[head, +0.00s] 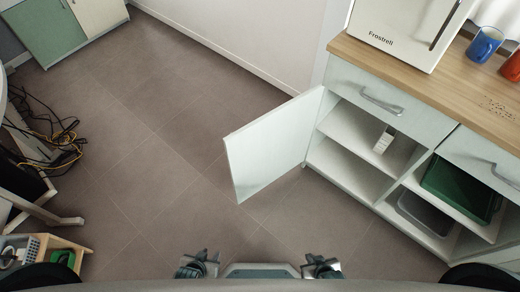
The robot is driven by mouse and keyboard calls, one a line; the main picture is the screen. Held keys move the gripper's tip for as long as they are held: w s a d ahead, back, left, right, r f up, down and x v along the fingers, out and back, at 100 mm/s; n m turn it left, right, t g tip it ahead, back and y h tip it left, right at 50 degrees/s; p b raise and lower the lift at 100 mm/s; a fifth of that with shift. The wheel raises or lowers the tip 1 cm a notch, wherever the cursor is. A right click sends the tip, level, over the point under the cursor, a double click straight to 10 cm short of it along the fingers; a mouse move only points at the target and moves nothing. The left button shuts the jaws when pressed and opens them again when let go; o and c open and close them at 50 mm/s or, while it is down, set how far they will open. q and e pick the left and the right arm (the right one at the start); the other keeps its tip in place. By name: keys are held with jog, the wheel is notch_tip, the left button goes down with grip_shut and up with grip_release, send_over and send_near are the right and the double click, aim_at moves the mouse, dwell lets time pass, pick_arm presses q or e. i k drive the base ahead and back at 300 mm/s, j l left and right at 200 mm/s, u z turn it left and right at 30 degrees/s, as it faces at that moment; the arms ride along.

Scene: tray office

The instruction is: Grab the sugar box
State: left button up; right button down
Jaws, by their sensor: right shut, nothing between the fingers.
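No thing that I can clearly tell as the sugar box shows in the head view. A small white box-like object (383,140) stands on the upper shelf inside the open cabinet, too small to identify. My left gripper (193,264) is at the bottom edge, low over the floor and far from the cabinet; its finger gap is unclear. My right gripper (322,266) is shut and empty at the bottom edge, also apart from the cabinet.
The open cabinet door (275,143) juts out over the floor. A green bin (458,188) and a grey bin (425,212) sit in the cabinet. A white appliance (405,28), a blue mug (485,43) and red mugs are on the counter (450,90). Cables (58,140) lie left. The middle floor is clear.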

aim_at(390, 132)
jog(key=u, duration=0.6)
jog(key=i+j+u, duration=0.2)
jog(key=j, duration=0.2)
jog(key=i+j+u, duration=0.15)
jog(key=j, duration=0.25)
jog(key=i+j, duration=0.5)
jog(key=i, duration=0.2)
jog(key=i+z, duration=0.25)
jog(key=z, duration=0.15)
jog(key=i+z, duration=0.2)
jog(key=z, duration=0.2)
jog(key=i+j+z, duration=0.2)
jog(key=z, duration=0.2)
jog(key=i+j+z, duration=0.1)
jog(key=z, duration=0.3)
jog(key=i+j+z, duration=0.15)
jog(key=z, duration=0.2)
jog(key=j+z, duration=0.15)
jog(key=z, duration=0.25)
jog(key=i+j+z, duration=0.15)
jog(key=z, duration=0.25)
jog(key=j+z, duration=0.9)
jog(key=z, duration=0.15)
